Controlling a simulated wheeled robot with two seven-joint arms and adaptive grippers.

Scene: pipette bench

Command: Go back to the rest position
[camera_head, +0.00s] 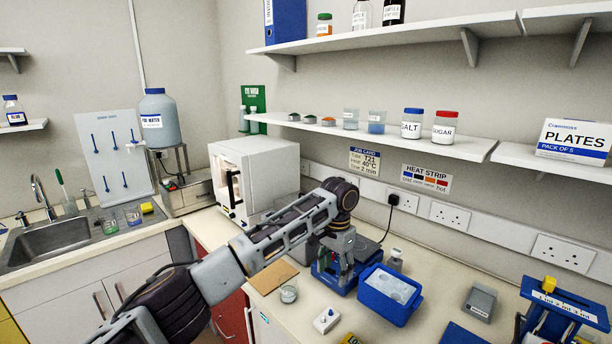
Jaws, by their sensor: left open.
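My left arm reaches in from the lower left across the bench. Its gripper (346,272) points down at the far end of the arm, over or just in front of a blue device (325,278) near the wall. The gripper is open and I see nothing held in it. I cannot tell whether the fingertips touch the device. My arm hides part of the bench behind it. My right gripper is not in view.
A blue box (389,300) with pale contents stands right of the gripper. A beaker (288,294), a small white device (327,320) and a grey device (480,301) stand on the bench. A white oven-like cabinet (262,170) is behind my arm. Shelves hang above.

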